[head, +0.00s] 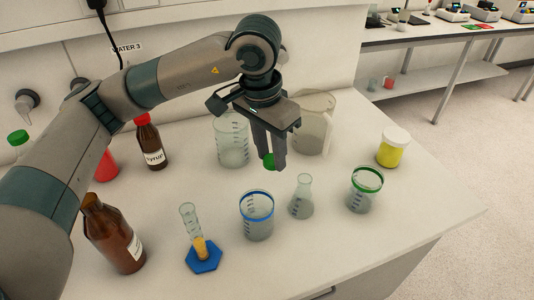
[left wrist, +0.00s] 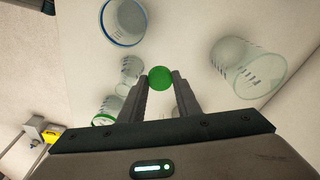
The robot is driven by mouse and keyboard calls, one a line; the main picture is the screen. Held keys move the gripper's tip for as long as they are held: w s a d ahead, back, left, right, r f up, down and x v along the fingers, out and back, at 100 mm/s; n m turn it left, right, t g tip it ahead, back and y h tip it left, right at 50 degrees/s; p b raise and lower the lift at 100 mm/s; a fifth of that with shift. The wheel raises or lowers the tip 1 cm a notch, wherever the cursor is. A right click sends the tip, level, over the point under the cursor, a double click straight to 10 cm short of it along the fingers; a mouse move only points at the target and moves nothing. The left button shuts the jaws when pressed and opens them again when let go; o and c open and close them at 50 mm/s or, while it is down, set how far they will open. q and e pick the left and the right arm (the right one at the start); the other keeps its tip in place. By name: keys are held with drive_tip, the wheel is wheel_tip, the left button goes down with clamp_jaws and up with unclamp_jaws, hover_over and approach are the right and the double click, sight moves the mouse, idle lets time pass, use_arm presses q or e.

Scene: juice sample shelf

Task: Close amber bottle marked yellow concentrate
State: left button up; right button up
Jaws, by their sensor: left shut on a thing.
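My left gripper (head: 269,160) is shut on a small green cap (head: 270,161) and holds it above the bench among the glassware. In the left wrist view the green cap (left wrist: 160,77) sits between the fingertips of my left gripper (left wrist: 160,82). An amber bottle (head: 113,238) stands upright and uncapped at the front left of the bench, well left of the gripper. Its label is turned partly away and cannot be read. Another amber bottle (head: 149,143), with a red cap and a syrup label, stands behind it. My right gripper is not in view.
A blue-rimmed beaker (head: 257,222), a flask (head: 302,198), a green-rimmed beaker (head: 364,192) and a measuring cylinder (head: 189,222) on a blue base (head: 204,259) stand in front. A large beaker (head: 232,142), a jug (head: 316,125) and a yellow jar (head: 392,149) stand behind.

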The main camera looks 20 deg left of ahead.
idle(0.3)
use_arm(q)
drive_tip(key=a+f+n, duration=0.2)
drive_tip(key=s+a+f+n, duration=0.1)
drive_tip(key=a+f, duration=0.1)
drive_tip(key=s+a+f+n, duration=0.1)
drive_tip(key=a+n, duration=0.1)
drive_tip(key=shift+s+a+f+n+y, duration=0.25)
drive_tip(key=shift+a+f+n+y, duration=0.05)
drive_tip(key=shift+a+f+y, duration=0.1)
